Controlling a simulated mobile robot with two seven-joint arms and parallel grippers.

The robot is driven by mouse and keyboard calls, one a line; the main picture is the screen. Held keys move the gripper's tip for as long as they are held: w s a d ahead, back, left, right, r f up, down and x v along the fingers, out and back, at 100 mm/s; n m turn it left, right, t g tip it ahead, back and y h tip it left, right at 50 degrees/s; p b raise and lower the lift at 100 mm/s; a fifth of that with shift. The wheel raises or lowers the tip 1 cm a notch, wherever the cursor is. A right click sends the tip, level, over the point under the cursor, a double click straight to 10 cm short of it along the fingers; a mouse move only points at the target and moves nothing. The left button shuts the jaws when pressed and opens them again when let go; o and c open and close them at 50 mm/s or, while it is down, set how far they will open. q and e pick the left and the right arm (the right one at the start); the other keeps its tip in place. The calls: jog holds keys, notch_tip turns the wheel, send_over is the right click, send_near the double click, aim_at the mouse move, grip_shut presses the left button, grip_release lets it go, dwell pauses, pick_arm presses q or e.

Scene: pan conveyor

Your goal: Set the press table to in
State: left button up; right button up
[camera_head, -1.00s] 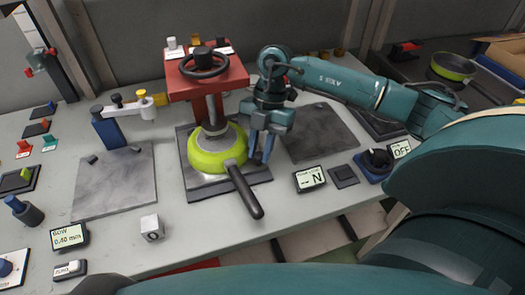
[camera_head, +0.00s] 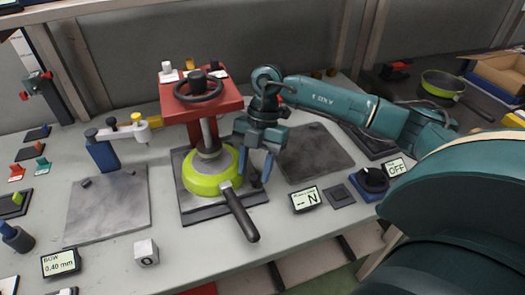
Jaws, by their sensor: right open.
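The press table (camera_head: 242,199) is a dark flat plate under the red press (camera_head: 201,98). A lime-green pan (camera_head: 199,186) lies upside down on it, its black handle (camera_head: 240,215) pointing toward the front. The press's round ram comes down onto the middle of the pan's base; I cannot tell whether it presses. My right gripper (camera_head: 257,170) points down just right of the pan, over the plate's right side. Its fingers are apart with nothing seen between them. Whether the fingertips touch the plate or the pan is unclear. My left gripper is out of view.
Right of the press lies a grey plate (camera_head: 312,150), with a display (camera_head: 306,199) and a dark knob (camera_head: 373,180) in front. To the left are another grey plate (camera_head: 108,205), a blue-and-white gauge stand (camera_head: 103,151) and a small white block (camera_head: 146,252). The front middle is clear.

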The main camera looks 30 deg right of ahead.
jog(key=v, duration=0.3)
jog(key=shift+w+d+f, duration=0.1)
jog(key=w+d, duration=0.2)
jog(key=d, duration=0.1)
jog(key=w+d+b, duration=0.1)
jog(key=w+d, duration=0.1)
jog(key=d, duration=0.1)
jog(key=w+d+b, duration=0.1)
jog(key=w+d, duration=0.1)
jog(key=d, duration=0.2)
jog(key=shift+f, duration=0.1)
